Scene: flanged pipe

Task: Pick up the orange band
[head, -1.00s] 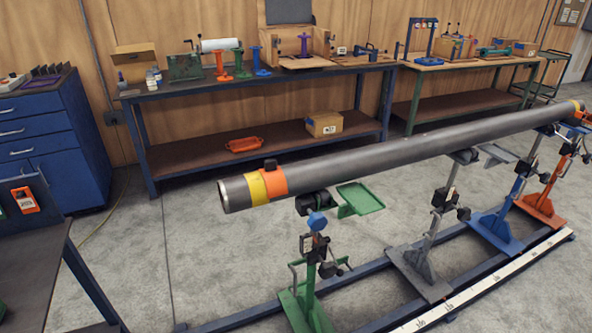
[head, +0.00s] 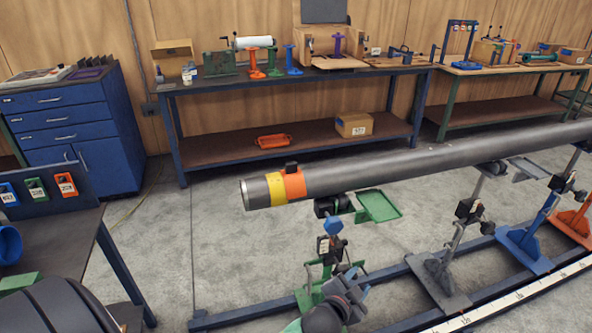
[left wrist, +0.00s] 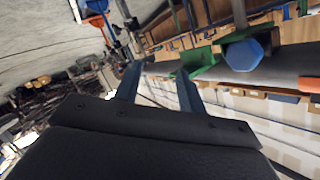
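The orange band (head: 291,184) wraps around the grey pipe (head: 400,162) near its left end, with a small black block on top. A yellow band (head: 275,188) sits directly left of it. My left gripper (head: 360,281) is below and right of the band, in front of the green pipe stand (head: 312,290), and apart from the band. In the left wrist view, the two fingers of my left gripper (left wrist: 158,70) are spread with nothing between them. The orange band (left wrist: 309,84) shows there at the right edge, partly cut off. My right gripper is not in view.
A green tray (head: 378,206) juts out beside the pipe's support. Grey (head: 438,278) and blue (head: 524,245) stands carry the pipe further right. A dark table (head: 55,238) with coloured tags is at left. A workbench (head: 285,82) stands behind. Floor left of the pipe end is clear.

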